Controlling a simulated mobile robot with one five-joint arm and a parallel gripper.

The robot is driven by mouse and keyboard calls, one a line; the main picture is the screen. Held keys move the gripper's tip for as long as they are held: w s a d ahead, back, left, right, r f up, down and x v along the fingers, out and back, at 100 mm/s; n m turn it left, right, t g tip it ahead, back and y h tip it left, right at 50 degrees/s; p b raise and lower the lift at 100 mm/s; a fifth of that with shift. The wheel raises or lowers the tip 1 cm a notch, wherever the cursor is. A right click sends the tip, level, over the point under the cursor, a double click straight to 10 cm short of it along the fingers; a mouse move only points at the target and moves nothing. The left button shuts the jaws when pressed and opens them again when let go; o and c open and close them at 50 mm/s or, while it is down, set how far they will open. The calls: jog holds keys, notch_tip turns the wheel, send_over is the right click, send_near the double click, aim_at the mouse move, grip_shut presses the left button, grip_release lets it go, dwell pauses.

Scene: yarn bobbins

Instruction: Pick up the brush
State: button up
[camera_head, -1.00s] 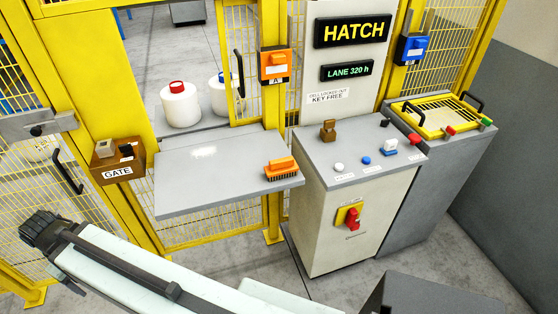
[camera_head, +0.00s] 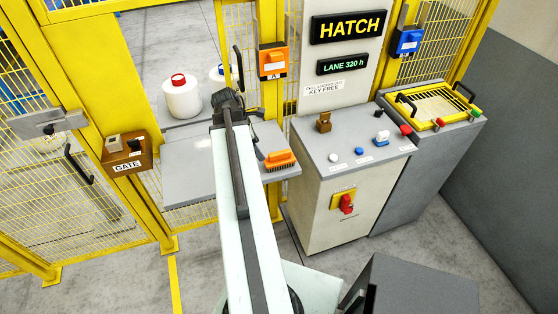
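The orange brush (camera_head: 279,159) with dark bristles lies on the right end of the grey shelf (camera_head: 185,179) at the hatch. My arm reaches forward over the shelf, and its dark end, my gripper (camera_head: 229,103), is at the shelf's far edge, left of and beyond the brush in the picture. The fingers are too small and dark to tell whether they are open or shut. The brush is apart from the gripper in the picture. My arm hides the middle of the shelf.
White bobbins stand behind the hatch, one with a red top (camera_head: 182,97). Right of the shelf is a control cabinet (camera_head: 345,174) with knobs and a red switch. Yellow fence posts and a brown GATE box (camera_head: 127,155) stand left.

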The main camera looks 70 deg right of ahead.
send_over(278, 153)
jog(key=w+a, duration=0.1)
jog(key=w, duration=0.1)
jog(key=shift+s+a+r+n+g, duration=0.1)
jog(key=shift+s+a+n+g, duration=0.05)
jog(key=shift+s+n+g, duration=0.2)
jog(key=b+x, duration=0.5)
jog(key=w+b+x, duration=0.1)
jog(key=b+x, duration=0.1)
jog(key=shift+s+f+b, duration=0.2)
jog(key=shift+f+b, duration=0.1)
jog(key=shift+f, duration=0.25)
jog(key=shift+r, duration=0.2)
grip_shut()
jog(key=shift+r+p, duration=0.1)
jog(key=shift+p, duration=0.2)
